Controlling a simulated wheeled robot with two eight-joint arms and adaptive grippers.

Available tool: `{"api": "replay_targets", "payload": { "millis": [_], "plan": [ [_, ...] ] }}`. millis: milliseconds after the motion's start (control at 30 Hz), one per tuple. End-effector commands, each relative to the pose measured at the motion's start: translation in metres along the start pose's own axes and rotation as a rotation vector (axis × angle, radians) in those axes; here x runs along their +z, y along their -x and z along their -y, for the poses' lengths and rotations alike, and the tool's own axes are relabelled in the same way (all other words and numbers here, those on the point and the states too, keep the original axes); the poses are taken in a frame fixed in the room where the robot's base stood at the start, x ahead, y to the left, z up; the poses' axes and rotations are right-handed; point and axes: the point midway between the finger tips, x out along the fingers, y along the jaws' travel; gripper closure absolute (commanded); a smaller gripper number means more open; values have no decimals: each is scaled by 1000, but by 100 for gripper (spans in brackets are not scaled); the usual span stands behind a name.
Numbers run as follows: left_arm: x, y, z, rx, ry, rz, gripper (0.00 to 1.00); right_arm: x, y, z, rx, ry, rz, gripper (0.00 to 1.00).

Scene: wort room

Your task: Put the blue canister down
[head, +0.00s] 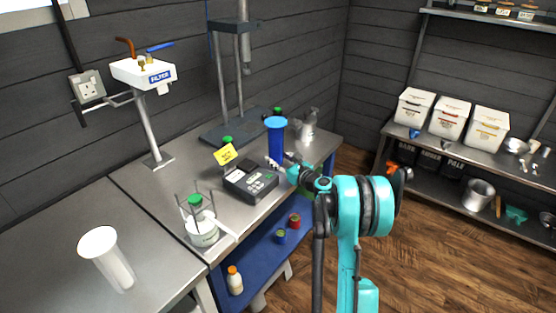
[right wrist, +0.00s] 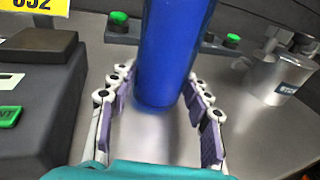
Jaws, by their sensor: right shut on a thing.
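The blue canister (head: 276,142) is upright over the right part of the metal bench, beside the black keypad device. My right gripper (head: 283,164) is around its lower part and shut on it. In the right wrist view the canister (right wrist: 172,50) is between the two padded fingers (right wrist: 160,100). Its bottom end is close to the bench top; I cannot tell whether it touches. My left gripper is not in view.
The black keypad device (head: 250,182) with a yellow tag is just left of the canister. A steel jug (right wrist: 278,78) is to its right and a black stand base (head: 240,128) behind. A glass vessel (head: 203,232) is near the bench's front left.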

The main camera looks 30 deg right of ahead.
Motion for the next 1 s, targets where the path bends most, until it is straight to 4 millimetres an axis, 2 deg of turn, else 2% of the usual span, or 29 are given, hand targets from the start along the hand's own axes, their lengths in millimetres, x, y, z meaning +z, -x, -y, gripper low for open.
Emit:
{"api": "replay_targets", "payload": {
  "millis": [100, 133, 200, 533, 700, 1000],
  "plan": [
    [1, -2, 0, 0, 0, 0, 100, -5, 1, -2, 4, 1, -3, 77],
    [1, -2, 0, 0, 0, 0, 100, -5, 1, -2, 4, 1, -4, 49],
    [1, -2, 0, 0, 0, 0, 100, -6, 1, -3, 5, 2, -5, 31],
    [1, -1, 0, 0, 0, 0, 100, -6, 1, -4, 8, 3, -7, 31],
    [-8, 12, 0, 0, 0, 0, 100, 11, 2, -4, 7, 2, -6, 31],
    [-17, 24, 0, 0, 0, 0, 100, 10, 75, -1, 1, 0, -3, 31]
  ]
}}
